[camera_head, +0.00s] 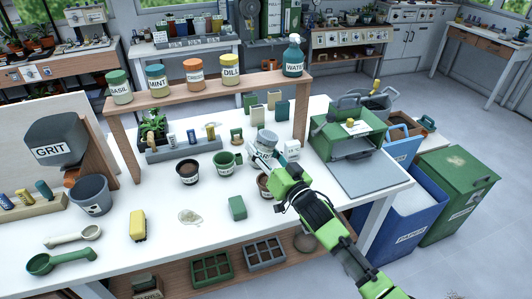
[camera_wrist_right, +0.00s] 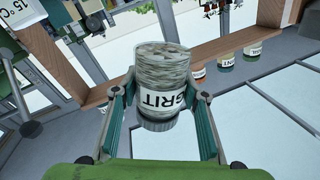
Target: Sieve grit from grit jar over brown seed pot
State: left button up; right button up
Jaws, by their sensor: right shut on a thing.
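My right gripper (camera_head: 263,158) is shut on the grit jar (camera_head: 266,139), a clear jar of pale grit with a white label. The jar is above the table, near the pots. A brown pot (camera_head: 264,186) stands just below my gripper, partly hidden by it. A dark pot (camera_head: 188,173) and a green pot (camera_head: 226,165) stand to the left. I cannot read the pot labels. My left gripper is out of view.
A wooden shelf (camera_head: 210,82) with labelled jars and a spray bottle (camera_head: 293,56) spans the back. A grey GRIT bin (camera_head: 55,140), bucket (camera_head: 90,195) and scoops (camera_head: 55,262) are left.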

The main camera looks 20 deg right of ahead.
aim_at(252, 161)
jog(key=f+m+b, duration=0.1)
jog(key=a+f+m+b, duration=0.1)
jog(key=m+b, duration=0.1)
jog(key=f+m+t+b, duration=0.1)
jog(key=m, duration=0.1)
jog(key=shift+a+f+h, duration=0.35)
jog(key=shift+f+h, duration=0.05)
jog(key=m, duration=0.1)
jog(key=f+m+b, duration=0.1)
jog(key=m, duration=0.1)
jog(key=a+m+h, duration=0.1)
jog(key=shift+f+m+t+b, duration=0.25)
jog(key=shift+m+t+b, duration=0.05)
jog(key=shift+t+b, duration=0.1)
jog(key=m, duration=0.1)
jog(key=r+m+h+p, duration=0.1)
jog(key=m, duration=0.1)
jog(key=r+m+p, duration=0.1)
jog(key=m, duration=0.1)
jog(key=shift+a+r+h, duration=0.2)
jog(key=shift+a+h, duration=0.15)
jog(key=shift+h, duration=0.05)
jog(key=shift+s+a+f+m, duration=0.1)
jog(key=shift+m, duration=0.4)
